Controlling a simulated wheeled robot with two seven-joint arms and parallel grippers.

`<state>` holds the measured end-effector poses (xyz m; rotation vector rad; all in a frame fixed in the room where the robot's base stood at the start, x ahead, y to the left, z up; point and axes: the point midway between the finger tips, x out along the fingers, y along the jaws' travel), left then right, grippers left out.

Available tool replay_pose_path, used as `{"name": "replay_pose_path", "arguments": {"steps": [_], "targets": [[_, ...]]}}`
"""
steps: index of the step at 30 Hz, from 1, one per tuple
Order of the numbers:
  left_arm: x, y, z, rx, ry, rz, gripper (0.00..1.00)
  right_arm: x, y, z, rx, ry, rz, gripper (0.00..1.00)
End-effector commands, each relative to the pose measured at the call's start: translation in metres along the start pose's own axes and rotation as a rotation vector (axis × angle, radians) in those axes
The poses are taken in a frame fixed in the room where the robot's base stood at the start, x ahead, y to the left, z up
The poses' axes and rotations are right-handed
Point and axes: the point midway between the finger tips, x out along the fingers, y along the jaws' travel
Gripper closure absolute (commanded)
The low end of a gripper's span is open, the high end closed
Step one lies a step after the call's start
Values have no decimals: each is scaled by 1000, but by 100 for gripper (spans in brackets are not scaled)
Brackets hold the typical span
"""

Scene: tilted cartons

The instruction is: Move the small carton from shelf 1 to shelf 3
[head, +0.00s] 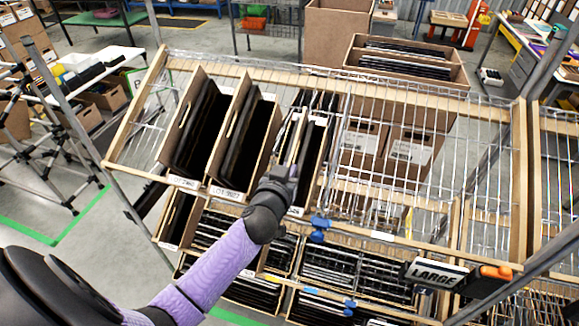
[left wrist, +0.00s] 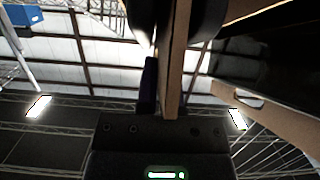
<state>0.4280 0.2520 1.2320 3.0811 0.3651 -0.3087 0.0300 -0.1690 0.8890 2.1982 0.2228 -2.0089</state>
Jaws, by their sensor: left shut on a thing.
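The small carton (head: 314,170) is a narrow, tilted brown carton holding dark, thin items. It stands on the upper tilted wire shelf (head: 430,170), right of two larger cartons. My left gripper (head: 284,178) is at its near end and partly hides it. In the left wrist view the gripper is shut on an upright brown cardboard wall (left wrist: 175,75). That view does not show which shelf is numbered 1 or 3. My right gripper is not in view.
Two larger tilted cartons (head: 172,150) (head: 218,165) stand close on the left. The wire shelf's right part is bare. A lower level holds several filled cartons (head: 350,270). A "LARGE" sign (head: 436,274) hangs at the front right. Grey posts flank the rack.

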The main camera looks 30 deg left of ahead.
Motion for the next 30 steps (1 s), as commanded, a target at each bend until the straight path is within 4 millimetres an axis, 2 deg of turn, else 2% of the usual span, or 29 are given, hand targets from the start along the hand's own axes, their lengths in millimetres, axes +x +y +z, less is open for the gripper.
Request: {"name": "replay_pose_path", "arguments": {"steps": [12, 14, 18, 21, 24, 30], "targets": [[0, 0, -3, 0, 4, 1, 100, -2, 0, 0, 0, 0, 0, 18], [-2, 0, -15, 0, 5, 1, 100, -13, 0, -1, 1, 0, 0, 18], [-11, 0, -58, -2, 5, 0, 100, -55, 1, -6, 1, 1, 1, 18], [-15, 0, -78, -1, 5, 1, 100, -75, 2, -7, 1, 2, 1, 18], [-16, 0, -84, -1, 5, 1, 100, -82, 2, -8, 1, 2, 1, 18], [-16, 0, -80, 0, 4, 1, 100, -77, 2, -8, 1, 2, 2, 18]]}}
